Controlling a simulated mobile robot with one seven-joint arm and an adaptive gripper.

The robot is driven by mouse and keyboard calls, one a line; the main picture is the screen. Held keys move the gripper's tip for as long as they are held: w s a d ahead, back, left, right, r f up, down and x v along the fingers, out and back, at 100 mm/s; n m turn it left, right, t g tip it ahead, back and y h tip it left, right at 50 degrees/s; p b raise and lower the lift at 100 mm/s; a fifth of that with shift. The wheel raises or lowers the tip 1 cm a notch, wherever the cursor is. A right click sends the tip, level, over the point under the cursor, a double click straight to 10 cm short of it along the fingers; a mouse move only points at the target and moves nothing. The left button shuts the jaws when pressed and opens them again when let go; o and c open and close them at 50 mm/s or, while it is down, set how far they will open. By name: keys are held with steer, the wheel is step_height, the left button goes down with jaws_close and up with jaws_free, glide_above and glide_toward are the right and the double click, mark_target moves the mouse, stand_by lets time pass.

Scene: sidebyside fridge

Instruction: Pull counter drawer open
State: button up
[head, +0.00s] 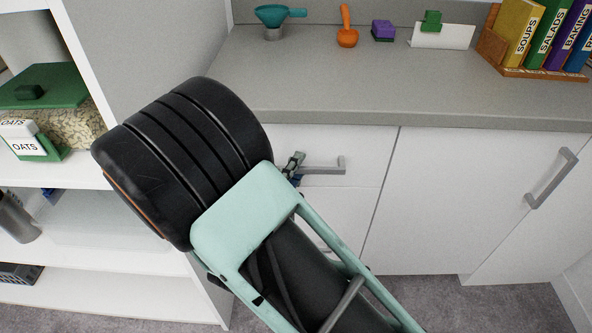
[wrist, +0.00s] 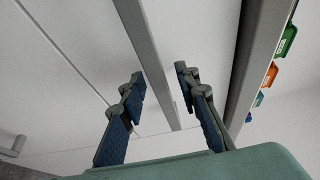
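The counter drawer (head: 340,205) is a white front under the grey worktop, left of a cupboard door, and looks flush. Its grey bar handle (head: 325,169) is partly covered by my gripper (head: 292,168) at the left end. In the wrist view, the handle (wrist: 150,55) runs lengthwise between the two fingers of my gripper (wrist: 160,78). The fingers are apart, with a gap showing on each side of the bar. I cannot tell exactly how deep the bar sits between them. My arm hides the drawer's left part.
A white cupboard door (head: 460,190) with a handle (head: 551,178) is to the right. An open shelf (head: 100,260) is close on the left.

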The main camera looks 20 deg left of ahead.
jaws_close()
steer(key=shift+s, duration=0.15)
stand_by(0.4)
